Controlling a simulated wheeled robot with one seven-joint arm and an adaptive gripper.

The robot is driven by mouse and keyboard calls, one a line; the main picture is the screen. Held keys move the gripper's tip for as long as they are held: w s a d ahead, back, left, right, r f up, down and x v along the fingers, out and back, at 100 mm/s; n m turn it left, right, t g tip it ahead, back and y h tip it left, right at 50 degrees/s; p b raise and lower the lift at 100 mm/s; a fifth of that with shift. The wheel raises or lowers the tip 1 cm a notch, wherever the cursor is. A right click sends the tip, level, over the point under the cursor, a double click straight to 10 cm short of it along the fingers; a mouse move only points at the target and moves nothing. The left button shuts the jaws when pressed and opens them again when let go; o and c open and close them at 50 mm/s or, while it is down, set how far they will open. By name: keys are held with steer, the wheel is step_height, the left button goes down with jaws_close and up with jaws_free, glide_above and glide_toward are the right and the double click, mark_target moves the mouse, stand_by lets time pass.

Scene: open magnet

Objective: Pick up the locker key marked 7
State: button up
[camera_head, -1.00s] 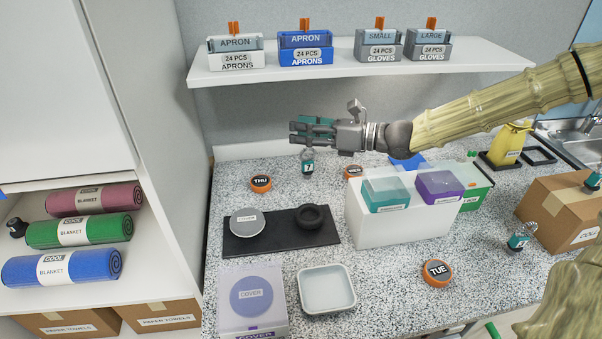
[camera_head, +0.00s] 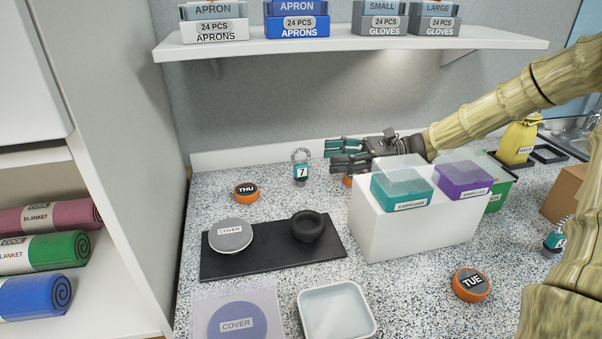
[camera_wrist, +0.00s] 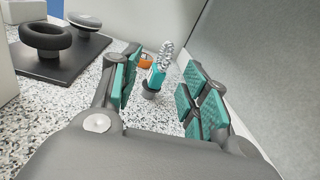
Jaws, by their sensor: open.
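The locker key marked 7 (camera_head: 301,173) stands on the speckled counter near the back wall, with a teal tag and a coiled grey band on top. My gripper (camera_head: 337,156) is open and empty, to the right of the key, with its fingers pointing toward it. In the wrist view the key (camera_wrist: 157,77) stands ahead, between the lines of my open fingers (camera_wrist: 155,88) and beyond their tips, on a small dark base.
An orange THU disc (camera_head: 246,192) sits left of the key. A black mat (camera_head: 270,261) with a cover and a black ring lies in front. A white stand (camera_head: 415,231) with teal and purple boxes is below my arm. The shelf (camera_head: 350,48) overhangs the back.

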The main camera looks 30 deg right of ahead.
mark_target(294, 157)
steer(key=x, duration=1)
steer(key=shift+w+a+r, duration=0.1)
steer(key=shift+w+a, duration=0.15)
steer(key=shift+a, duration=0.1)
jaws_close()
